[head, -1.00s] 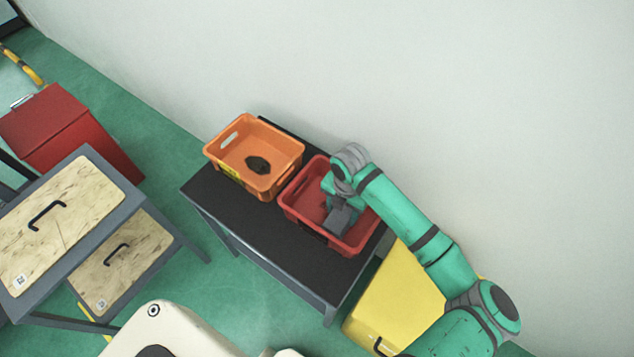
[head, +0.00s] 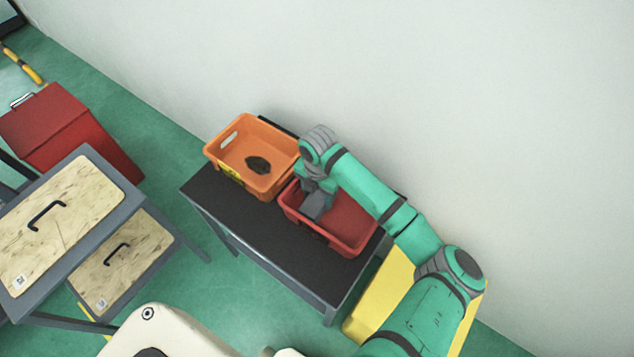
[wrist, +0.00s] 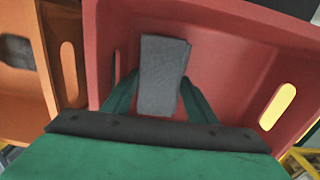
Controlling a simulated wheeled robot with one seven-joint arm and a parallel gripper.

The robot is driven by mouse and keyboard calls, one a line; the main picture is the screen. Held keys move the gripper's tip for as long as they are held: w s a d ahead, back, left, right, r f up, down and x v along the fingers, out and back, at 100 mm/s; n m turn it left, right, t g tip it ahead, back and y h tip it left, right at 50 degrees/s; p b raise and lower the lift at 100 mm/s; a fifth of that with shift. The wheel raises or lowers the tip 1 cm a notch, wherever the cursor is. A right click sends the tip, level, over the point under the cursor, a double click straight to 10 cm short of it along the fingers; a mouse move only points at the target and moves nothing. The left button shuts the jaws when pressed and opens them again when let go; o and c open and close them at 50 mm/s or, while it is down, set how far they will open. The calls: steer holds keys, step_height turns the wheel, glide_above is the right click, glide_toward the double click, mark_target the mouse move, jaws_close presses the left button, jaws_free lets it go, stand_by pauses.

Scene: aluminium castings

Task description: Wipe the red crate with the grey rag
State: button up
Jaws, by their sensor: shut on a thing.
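The red crate (head: 349,236) stands on the dark table, right beside an orange crate. In the wrist view its red inside (wrist: 225,60) fills most of the picture. My gripper (head: 313,207) reaches down into the left part of the red crate. It is shut on the grey rag (wrist: 163,75), which shows between its green fingers in the wrist view. In the head view my gripper and wrist largely cover the rag. I cannot tell whether the rag touches the crate floor.
The orange crate (head: 231,163) holds a dark object (head: 258,165). The black table top (head: 235,214) is bare in front of the crates. A yellow box (head: 372,310) stands right of the table, under my arm. A wooden drawer cabinet (head: 70,210) and a red bin (head: 60,125) stand left.

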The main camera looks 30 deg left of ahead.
step_height(320, 180, up, 2)
steer(key=shift+d+r, duration=0.2)
steer(key=shift+r, duration=0.45)
steer(key=shift+a+r, duration=0.15)
steer(key=shift+r, duration=2.15)
